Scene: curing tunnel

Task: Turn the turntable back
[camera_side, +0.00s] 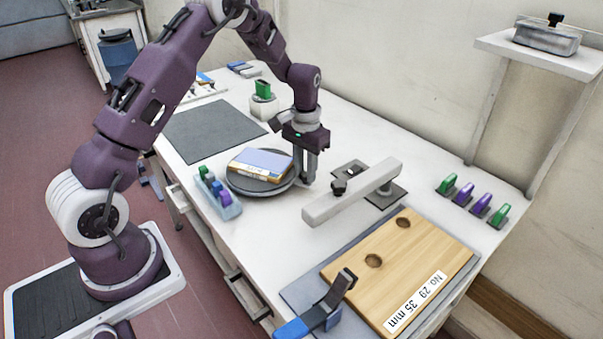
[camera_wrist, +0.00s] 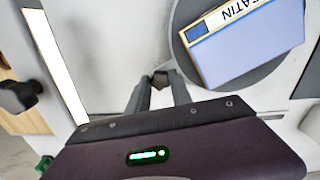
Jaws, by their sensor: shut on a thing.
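The turntable (camera_side: 240,187) is a round dark grey disc on the white bench. A flat box with a lavender top (camera_side: 264,161) lies on it. In the wrist view, part of the turntable (camera_wrist: 181,56) shows at the upper right, with the box (camera_wrist: 245,47) and its partly cut-off label, ending "ATIN". My gripper (camera_side: 308,178) points down at the right edge of the turntable. In the wrist view, my gripper (camera_wrist: 160,84) is shut on a small dark knob (camera_wrist: 160,76) beside the disc's edge. Whether the knob joins the disc is hidden.
A pale bar clamp (camera_side: 350,193) with a black knob stands just right of my gripper. A light blue rack (camera_side: 226,207) with coloured pieces is left of the turntable. A wooden board (camera_side: 405,262) lies in front. The dark mat (camera_side: 213,128) behind is bare.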

